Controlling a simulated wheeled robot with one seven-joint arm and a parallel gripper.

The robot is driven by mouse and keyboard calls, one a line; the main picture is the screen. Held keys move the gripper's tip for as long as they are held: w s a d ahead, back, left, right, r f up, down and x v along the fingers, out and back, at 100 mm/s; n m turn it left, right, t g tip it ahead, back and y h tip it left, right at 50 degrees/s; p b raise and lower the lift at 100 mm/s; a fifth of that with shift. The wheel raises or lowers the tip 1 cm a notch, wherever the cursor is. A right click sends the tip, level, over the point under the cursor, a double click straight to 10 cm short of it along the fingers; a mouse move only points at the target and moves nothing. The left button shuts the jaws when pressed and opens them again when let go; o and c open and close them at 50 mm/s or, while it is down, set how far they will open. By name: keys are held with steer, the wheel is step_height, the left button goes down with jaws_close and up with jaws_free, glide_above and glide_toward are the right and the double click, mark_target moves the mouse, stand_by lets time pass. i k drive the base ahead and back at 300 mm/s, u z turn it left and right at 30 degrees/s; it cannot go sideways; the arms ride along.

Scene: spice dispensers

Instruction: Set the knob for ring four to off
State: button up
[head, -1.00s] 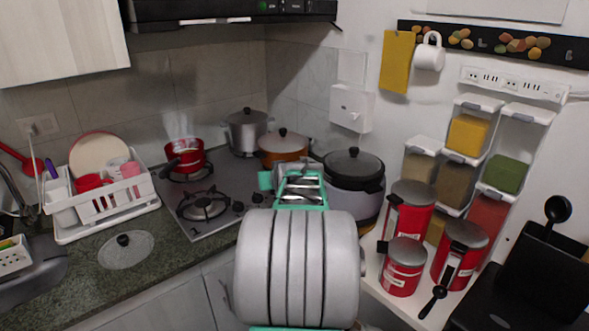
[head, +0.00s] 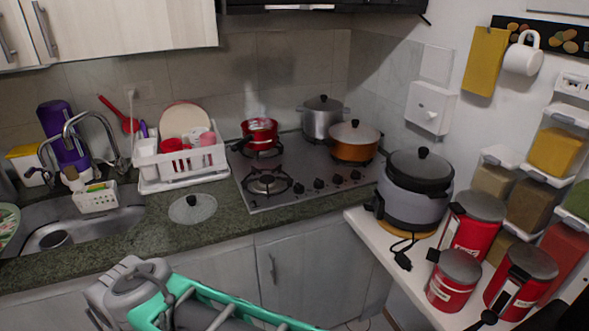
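The stove (head: 282,203) is a grey cooktop set in the counter, in the middle of the head view. Several dark knobs (head: 319,183) stand in a row along its front right part. Their settings are too small to read, and I see no ring numbers. The front left burner (head: 268,183) is bare. A red pot (head: 260,133), a silver pot (head: 322,115) and an orange pot (head: 353,141) stand on the other burners. Part of my grey and teal arm crosses the bottom of the view, below the stove. I cannot make out my gripper's fingers.
A white dish rack (head: 178,165) and a glass lid (head: 192,208) are left of the stove. A rice cooker (head: 415,190) and red canisters (head: 453,280) crowd the white shelf at right. The counter strip before the stove is clear.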

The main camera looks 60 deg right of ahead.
mark_target(355, 175)
steer(key=u, duration=0.4)
steer(key=i, duration=0.9)
steer(key=z, duration=1.85)
